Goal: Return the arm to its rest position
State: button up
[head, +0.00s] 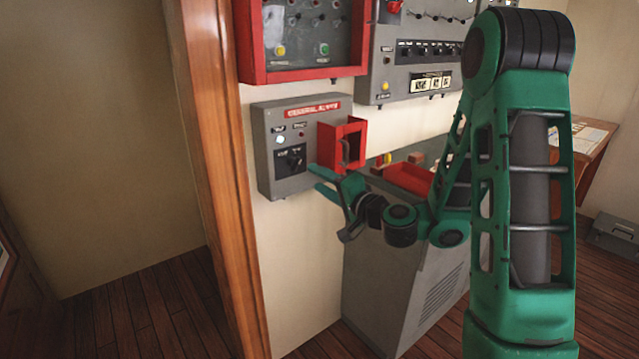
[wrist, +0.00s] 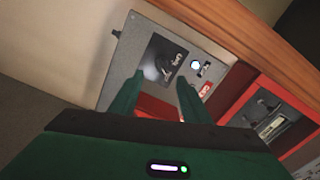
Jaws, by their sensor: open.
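My green arm reaches forward in the head view. My gripper (head: 318,180) is open and empty, with its fingertips close to the lower right of the grey general alarm box (head: 262,165) on the wall. In the wrist view the two fingers (wrist: 158,92) stand apart in front of the box face (wrist: 135,60). I cannot tell whether the fingers touch the box. A small lit lamp (head: 281,140) is above the switch.
A red open guard (head: 330,128) juts from the box's right side. A red-framed panel (head: 290,79) and a grey panel (head: 420,60) hang above. A grey cabinet (head: 375,275) with a red tray (head: 408,179) stands below right. A wooden post (head: 215,150) is left; floor beyond is clear.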

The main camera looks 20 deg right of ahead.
dwell(0.3)
jog(key=s+a+f+n+g, duration=0.1)
jog(key=s+f+n+g, duration=0.7)
jog(key=s, duration=0.3)
jog(key=s+d+m+g+h, duration=0.1)
jog(key=s+d+g, duration=0.2)
jog(key=s, duration=0.7)
jog(key=s+d+r+m+g+h, duration=0.1)
jog(key=s+d+g+h, duration=0.1)
jog(key=s+d, duration=0.5)
jog(key=s+d+m+g+h, duration=0.1)
jog(key=s+d+g, duration=0.3)
jog(key=s, duration=0.8)
jog(key=shift+s+d+r+m+h, duration=0.15)
jog(key=shift+s+d+m+h, duration=0.2)
jog(key=shift+d+h, duration=0.3)
jog(key=shift+w, duration=0.1)
